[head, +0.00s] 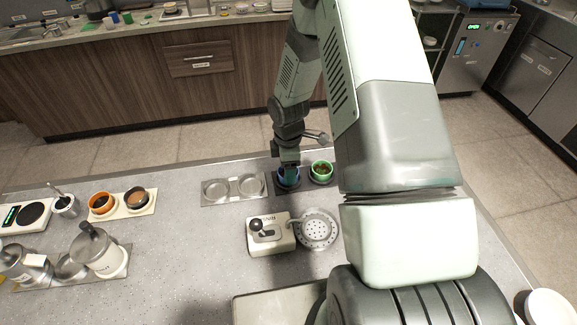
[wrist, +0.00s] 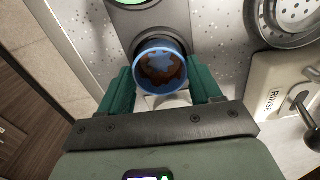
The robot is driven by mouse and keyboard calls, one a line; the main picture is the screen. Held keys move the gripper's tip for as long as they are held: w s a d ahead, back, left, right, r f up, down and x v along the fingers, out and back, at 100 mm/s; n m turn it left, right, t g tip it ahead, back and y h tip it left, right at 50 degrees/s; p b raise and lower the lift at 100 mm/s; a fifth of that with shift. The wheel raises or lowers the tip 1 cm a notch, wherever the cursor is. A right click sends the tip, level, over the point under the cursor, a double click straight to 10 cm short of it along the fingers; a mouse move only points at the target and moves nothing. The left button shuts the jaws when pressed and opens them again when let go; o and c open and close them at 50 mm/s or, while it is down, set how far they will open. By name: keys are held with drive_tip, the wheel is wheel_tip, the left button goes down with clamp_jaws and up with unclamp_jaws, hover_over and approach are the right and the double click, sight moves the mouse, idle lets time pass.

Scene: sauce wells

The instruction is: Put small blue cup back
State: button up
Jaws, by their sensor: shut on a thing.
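The small blue cup (head: 288,178) is between the fingers of my gripper (head: 288,168) at the dark two-place holder (head: 304,184). In the wrist view the blue cup (wrist: 160,45) shows its open top, with brown sauce remains and a bluish patch inside. The green fingers (wrist: 160,80) stand on both sides of it, shut on it. The cup overlaps the near end of the dark holder (wrist: 150,22). I cannot tell whether it rests in its well or hangs just above. A green cup (head: 321,168) with dark contents sits in the holder's right place.
An empty two-well tray (head: 233,189) lies left of the holder. The rinse unit (head: 270,236) and round perforated drain (head: 317,231) stand in front. Orange (head: 101,203) and dark (head: 137,199) cups sit on a left tray, near metal canisters (head: 98,249).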

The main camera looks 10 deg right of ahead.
drive_tip(key=shift+f, duration=0.35)
idle(0.3)
drive_tip(key=o, duration=1.1)
drive_tip(key=shift+r, duration=4.05)
